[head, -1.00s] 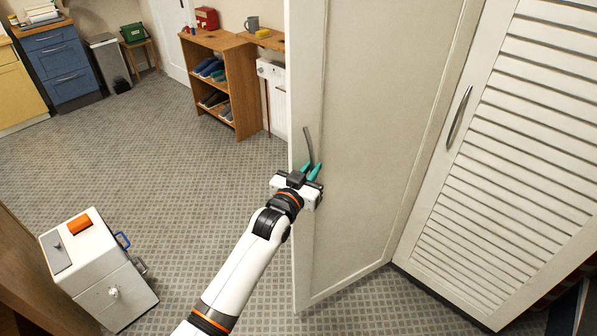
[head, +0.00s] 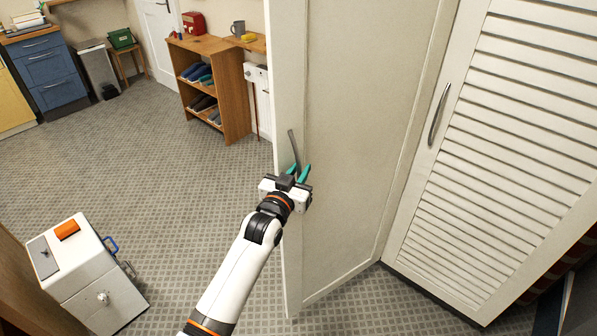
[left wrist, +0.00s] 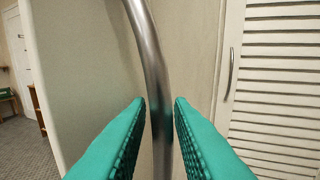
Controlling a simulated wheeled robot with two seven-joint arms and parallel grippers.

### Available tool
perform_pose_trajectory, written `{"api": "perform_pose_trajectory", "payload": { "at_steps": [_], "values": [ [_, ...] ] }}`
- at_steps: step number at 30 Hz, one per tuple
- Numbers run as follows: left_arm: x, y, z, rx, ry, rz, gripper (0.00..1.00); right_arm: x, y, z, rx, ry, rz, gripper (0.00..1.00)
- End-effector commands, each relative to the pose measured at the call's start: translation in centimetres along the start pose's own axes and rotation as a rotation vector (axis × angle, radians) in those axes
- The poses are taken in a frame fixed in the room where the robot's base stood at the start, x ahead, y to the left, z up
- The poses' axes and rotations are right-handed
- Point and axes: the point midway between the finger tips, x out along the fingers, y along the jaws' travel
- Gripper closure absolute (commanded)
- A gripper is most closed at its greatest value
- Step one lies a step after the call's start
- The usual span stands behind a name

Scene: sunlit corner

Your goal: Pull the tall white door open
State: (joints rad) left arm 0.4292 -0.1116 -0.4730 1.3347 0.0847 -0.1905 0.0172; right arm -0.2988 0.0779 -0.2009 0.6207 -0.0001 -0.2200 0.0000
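The tall white door (head: 350,150) stands open at an angle in the middle of the head view, its free edge toward the left. Its grey bar handle (head: 293,146) sits near that edge. My left gripper (head: 298,173) is at the handle, with one teal finger on each side of the bar. The handle's lower end is hidden behind the gripper. My right gripper is not in view.
A louvred white door (head: 490,150) with its own handle (head: 438,115) stands to the right. A wooden shoe shelf (head: 215,90) stands behind the door's free edge. A white cabinet (head: 95,285) is at lower left. The patterned floor between them is clear.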

Motion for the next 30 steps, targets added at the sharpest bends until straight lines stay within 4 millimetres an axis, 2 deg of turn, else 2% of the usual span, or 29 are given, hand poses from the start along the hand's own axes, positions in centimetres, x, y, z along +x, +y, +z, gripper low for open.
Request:
{"api": "perform_pose_trajectory", "payload": {
  "at_steps": [7, 11, 14, 24, 30],
  "values": [
    [-0.2, 0.1, -0.2, 0.0, 0.003, 0.001, 0.8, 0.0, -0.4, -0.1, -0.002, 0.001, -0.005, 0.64],
    [-1.1, 0.1, -0.3, 0.001, 0.003, 0.002, 0.8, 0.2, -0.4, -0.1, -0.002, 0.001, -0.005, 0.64],
    [-2.4, 0.1, -0.4, 0.0, 0.004, 0.001, 0.8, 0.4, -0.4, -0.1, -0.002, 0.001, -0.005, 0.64],
    [-8.9, 0.0, -0.4, 0.001, 0.003, 0.0, 0.8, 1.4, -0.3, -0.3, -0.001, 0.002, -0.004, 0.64],
    [-11.3, 0.0, -0.2, 0.001, 0.002, 0.0, 0.8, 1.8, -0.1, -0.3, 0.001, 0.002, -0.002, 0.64]
  ]
}}
